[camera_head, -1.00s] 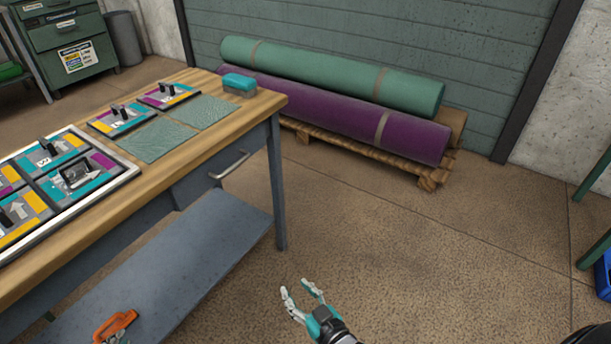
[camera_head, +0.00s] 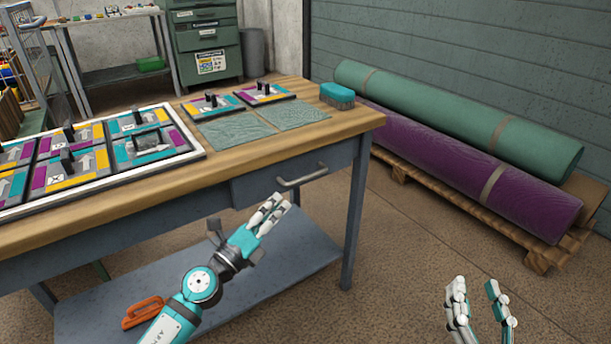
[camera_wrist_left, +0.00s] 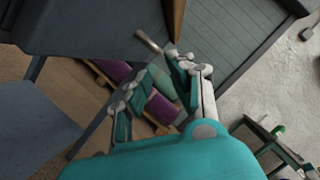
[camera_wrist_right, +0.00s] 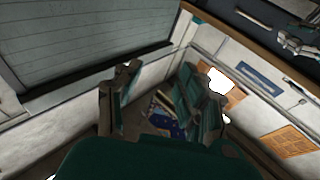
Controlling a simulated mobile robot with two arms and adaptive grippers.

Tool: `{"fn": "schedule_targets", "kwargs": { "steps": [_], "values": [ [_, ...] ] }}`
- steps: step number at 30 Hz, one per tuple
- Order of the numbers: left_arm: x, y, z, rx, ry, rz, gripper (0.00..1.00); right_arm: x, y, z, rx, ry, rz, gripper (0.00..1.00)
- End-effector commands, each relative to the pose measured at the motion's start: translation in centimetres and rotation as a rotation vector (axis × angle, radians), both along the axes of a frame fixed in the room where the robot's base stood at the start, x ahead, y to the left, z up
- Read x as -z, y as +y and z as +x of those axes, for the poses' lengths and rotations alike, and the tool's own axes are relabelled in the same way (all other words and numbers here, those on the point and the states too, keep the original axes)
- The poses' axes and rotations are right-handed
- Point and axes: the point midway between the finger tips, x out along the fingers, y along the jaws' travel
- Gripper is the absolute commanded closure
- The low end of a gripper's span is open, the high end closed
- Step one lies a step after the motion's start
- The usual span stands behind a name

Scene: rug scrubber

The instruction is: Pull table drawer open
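The table (camera_head: 330,133) has a wooden top and a grey frame. Its drawer (camera_head: 262,187) lies under the top near the right end, its front about flush with the frame. The metal bar handle (camera_head: 302,177) juts out from it; in the left wrist view the handle (camera_wrist_left: 149,42) shows just beyond my fingers. My left gripper (camera_head: 276,210) is open and empty, a little below and left of the handle, apparently not touching it. My right gripper (camera_head: 477,287) is open and empty over the floor, right of the table.
Colored panels with handles, green pads (camera_head: 302,113) and a teal sponge-like block (camera_head: 337,94) lie on the tabletop. An orange-handled tool (camera_head: 143,311) is on the lower shelf (camera_head: 308,250). Rolled rugs (camera_head: 465,120) lie on a pallet to the right. Floor before the drawer is clear.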

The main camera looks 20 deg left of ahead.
Motion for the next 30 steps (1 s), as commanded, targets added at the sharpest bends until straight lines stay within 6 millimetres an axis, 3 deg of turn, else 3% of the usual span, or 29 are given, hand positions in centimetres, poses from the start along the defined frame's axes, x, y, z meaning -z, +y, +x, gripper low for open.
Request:
{"fn": "schedule_targets", "kwargs": {
  "steps": [7,15,28,30],
  "values": [
    [-1.4,-1.7,5.2,-0.001,-0.001,-0.002,0.79,3.3,-0.4,0.4,0.011,0.193,-0.051,0.60],
    [-2.0,-2.9,9.0,-0.001,0.000,-0.003,0.79,4.0,-0.4,0.4,0.013,0.218,-0.058,0.60],
    [-2.1,-3.2,9.9,0.000,0.001,-0.002,0.79,3.8,-0.4,0.4,0.012,0.210,-0.055,0.60],
    [-2.1,-3.2,9.9,-0.001,0.001,-0.002,0.88,3.8,-0.4,0.4,0.012,0.210,-0.055,0.60]
  ]
}}
